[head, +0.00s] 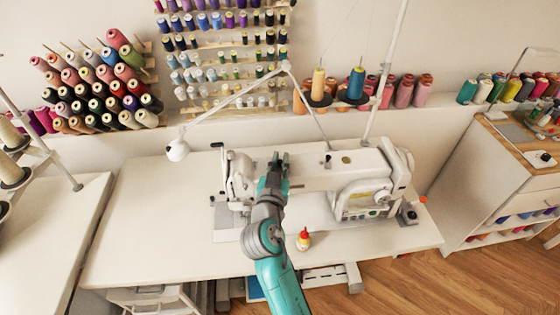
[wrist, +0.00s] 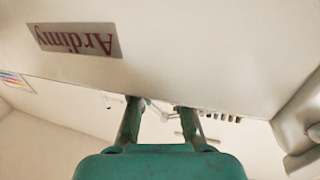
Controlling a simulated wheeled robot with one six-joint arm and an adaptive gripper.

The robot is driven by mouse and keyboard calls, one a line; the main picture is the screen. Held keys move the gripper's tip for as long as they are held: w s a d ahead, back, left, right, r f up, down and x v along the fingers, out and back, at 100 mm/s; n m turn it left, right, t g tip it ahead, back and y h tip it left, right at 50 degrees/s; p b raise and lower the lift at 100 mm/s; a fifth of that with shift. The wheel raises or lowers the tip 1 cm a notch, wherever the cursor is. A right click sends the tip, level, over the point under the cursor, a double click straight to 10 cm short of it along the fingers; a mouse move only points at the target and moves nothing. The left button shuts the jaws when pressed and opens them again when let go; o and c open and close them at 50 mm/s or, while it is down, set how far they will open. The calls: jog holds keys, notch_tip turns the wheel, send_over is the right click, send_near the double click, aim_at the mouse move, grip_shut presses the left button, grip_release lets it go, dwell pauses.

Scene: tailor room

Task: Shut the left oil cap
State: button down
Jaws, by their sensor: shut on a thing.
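The white sewing machine (head: 310,178) stands on the white table. My gripper (head: 278,157) is at the left part of the machine's top, and its dark fingers hide that part of the top. The left oil cap cannot be made out in either view. In the wrist view, my gripper (wrist: 158,101) has its two fingers a little apart at the edge of the machine body (wrist: 190,45). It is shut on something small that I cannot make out. A small dark piece (head: 328,160) shows on the machine's top to the right of my gripper.
A thread stand with a yellow spool (head: 318,83) and a teal spool (head: 356,83) rises behind. The left tabletop is clear.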

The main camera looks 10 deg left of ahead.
jog(key=shift+f+m+h, duration=0.1)
jog(key=shift+m+h, duration=0.7)
jog(key=shift+h, duration=0.5)
jog(key=c, duration=1.2)
grip_release()
jog(key=shift+o, duration=0.2)
jog(key=s+a, duration=0.1)
jog(key=s, duration=1.1)
jog(key=shift+a, duration=0.4)
